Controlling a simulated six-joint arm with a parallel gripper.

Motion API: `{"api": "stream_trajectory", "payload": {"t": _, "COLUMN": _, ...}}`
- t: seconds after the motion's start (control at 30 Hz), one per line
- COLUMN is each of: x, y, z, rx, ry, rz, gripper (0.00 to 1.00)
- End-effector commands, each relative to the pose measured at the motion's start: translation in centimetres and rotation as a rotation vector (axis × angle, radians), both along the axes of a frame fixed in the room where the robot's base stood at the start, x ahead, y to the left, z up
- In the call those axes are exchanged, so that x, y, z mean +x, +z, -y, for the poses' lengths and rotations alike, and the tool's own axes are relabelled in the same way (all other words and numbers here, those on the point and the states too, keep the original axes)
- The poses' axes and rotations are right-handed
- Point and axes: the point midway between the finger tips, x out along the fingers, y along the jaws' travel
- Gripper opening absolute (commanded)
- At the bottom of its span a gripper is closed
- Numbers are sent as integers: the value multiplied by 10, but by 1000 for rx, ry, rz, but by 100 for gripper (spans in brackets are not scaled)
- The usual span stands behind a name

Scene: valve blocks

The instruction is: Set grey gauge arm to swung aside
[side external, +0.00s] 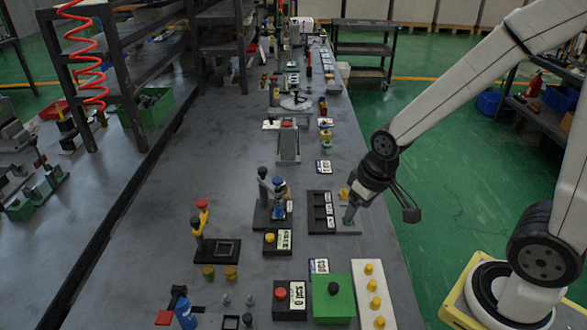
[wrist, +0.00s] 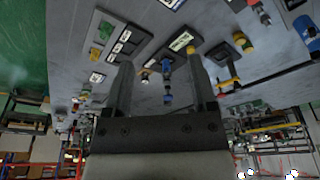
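The grey gauge arm (side external: 264,176) stands on an upright grey post at the rear left of a black base plate (side external: 263,217). It reaches right towards a blue-topped valve fitting (side external: 279,194) on the same plate; whether it touches or overhangs the fitting is too small to tell. My gripper (side external: 380,218) is open and empty, right of this block and above the table's right side, apart from the arm. In the wrist view my gripper's two fingers (wrist: 160,75) are wide apart, with a blue fitting (wrist: 167,68) visible in the distance between them.
A yellow arm (side external: 202,217) on a black base stands to the left front, and a blue one (side external: 183,308) nearer the front. A black tray with labels (side external: 321,212) lies between my gripper and the grey arm's block.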

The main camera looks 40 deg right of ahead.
Motion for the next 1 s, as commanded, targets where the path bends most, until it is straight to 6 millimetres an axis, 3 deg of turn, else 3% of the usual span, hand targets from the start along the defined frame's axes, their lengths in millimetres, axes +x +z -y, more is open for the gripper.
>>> {"api": "stream_trajectory", "payload": {"t": 0.5, "x": 118, "y": 18, "z": 3, "rx": 23, "ry": -123, "rz": -59, "gripper": 73}}
{"api": "stream_trajectory", "payload": {"t": 1.0, "x": 223, "y": 21, "z": 8, "rx": 41, "ry": -256, "rz": -123, "gripper": 73}}
